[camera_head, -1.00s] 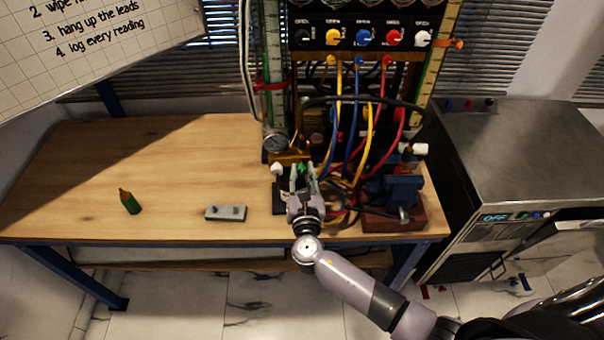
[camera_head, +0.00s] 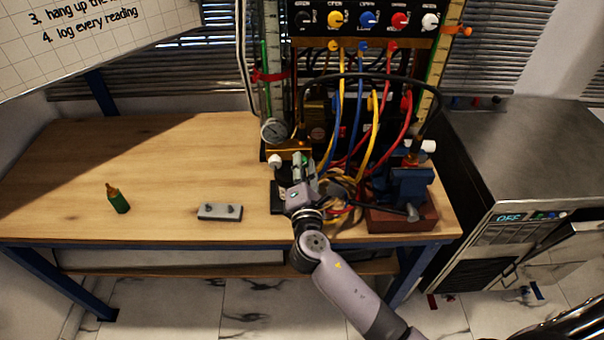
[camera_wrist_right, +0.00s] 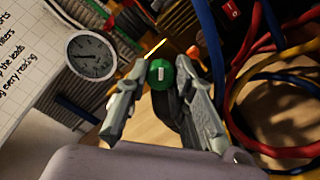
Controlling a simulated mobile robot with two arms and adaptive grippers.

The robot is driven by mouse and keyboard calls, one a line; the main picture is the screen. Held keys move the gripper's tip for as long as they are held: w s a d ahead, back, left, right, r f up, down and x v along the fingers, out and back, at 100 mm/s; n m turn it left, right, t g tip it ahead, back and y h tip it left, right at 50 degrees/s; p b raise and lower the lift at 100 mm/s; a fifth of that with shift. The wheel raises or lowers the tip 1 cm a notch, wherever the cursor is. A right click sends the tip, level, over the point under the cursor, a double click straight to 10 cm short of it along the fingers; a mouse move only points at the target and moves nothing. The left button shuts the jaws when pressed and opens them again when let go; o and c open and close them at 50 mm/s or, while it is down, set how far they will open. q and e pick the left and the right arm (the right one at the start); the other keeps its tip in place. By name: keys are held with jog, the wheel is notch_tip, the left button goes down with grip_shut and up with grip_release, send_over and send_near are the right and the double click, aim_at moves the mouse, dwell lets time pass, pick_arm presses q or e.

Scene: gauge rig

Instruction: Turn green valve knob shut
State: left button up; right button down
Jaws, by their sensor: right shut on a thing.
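The green valve knob (camera_wrist_right: 162,75) has a white mark on its face and sits between the two fingers of my right gripper (camera_wrist_right: 160,82) in the right wrist view. The fingers are shut on it from both sides. In the head view my right gripper (camera_head: 303,168) is at the front of the rig, beside the brass pipe block (camera_head: 289,148), and mostly hides the knob. A round white gauge (camera_wrist_right: 91,57) is left of the knob in the wrist view; it also shows in the head view (camera_head: 273,131). My left gripper is not in view.
Coloured hoses (camera_head: 375,140) hang close to the right of my gripper. A blue vise (camera_head: 402,187) stands on a brown block at the right.

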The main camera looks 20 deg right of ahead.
jog(key=shift+f+m+b, duration=0.1)
jog(key=shift+m+b, duration=2.55)
jog(key=shift+m, duration=1.45)
jog(key=c, duration=1.4)
grip_release()
jog(key=shift+o, duration=0.2)
